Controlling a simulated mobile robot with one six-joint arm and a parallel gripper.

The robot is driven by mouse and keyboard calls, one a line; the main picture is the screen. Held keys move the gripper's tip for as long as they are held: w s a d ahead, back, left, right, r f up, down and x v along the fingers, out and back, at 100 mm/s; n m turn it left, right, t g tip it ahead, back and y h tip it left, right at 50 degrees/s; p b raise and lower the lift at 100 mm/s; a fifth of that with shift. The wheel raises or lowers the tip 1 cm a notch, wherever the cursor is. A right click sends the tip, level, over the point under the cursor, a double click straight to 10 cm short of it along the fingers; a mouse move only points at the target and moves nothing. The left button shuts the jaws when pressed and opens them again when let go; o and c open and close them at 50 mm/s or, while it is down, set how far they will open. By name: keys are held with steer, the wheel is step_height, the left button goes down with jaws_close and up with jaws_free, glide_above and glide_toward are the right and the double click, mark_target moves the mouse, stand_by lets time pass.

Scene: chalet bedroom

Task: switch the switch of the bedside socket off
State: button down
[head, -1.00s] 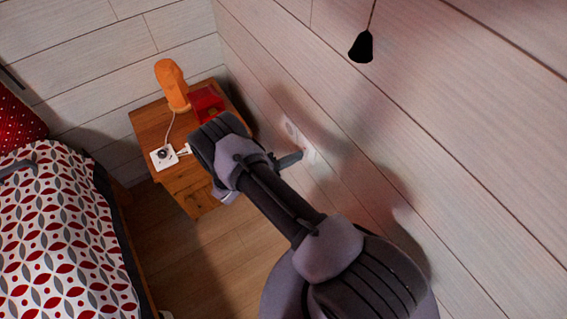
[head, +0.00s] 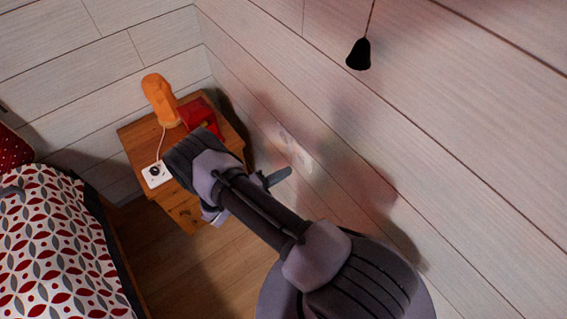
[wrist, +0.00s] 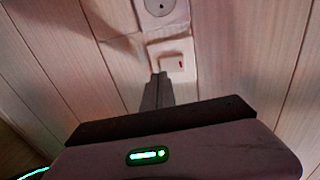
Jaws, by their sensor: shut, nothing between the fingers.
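The bedside wall socket (wrist: 158,8) is a pale plate with a round outlet at the top of the wrist view. In the head view the switch plate (head: 303,160) is pale on the right wall. My gripper (wrist: 158,77) is shut and empty. Its fingertips appear just below and left of the switch in the wrist view. In the head view the fingers (head: 279,177) appear apart from the plate.
A wooden nightstand (head: 140,137) stands in the corner, with an orange lamp (head: 160,97), a red object (head: 197,112) and a white socket block (head: 155,174). The bed (head: 50,250) is at left. A black pull cord (head: 359,54) hangs near the wall.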

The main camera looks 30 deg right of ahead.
steer(key=s+a+f, duration=0.1)
steer(key=a, duration=0.9)
steer(key=shift+s+f+p, duration=0.25)
steer(key=shift+s+p, duration=0.05)
steer(key=shift+p, duration=0.05)
step_height(320, 180, up, 24)
steer(key=s+d+m+g+y, duration=0.15)
steer(key=m+g+y, duration=0.55)
steer(key=m, duration=1.2)
steer(key=s+a+r+m+t+y, duration=0.2)
steer(key=s+r+m+t+y, duration=0.2)
steer(key=s+r+m, duration=0.3)
steer(key=s+a+r+m+t+y, duration=0.1)
steer(key=s+r+m+t+y, duration=0.4)
steer(key=r+m, duration=0.6)
steer(key=shift+s+a+r+m+t+y, duration=0.3)
steer(key=shift+s+m+y, duration=0.85)
steer(key=shift+m, duration=1.55)
steer(key=shift+s+f, duration=0.1)
steer(key=shift+s, duration=0.05)
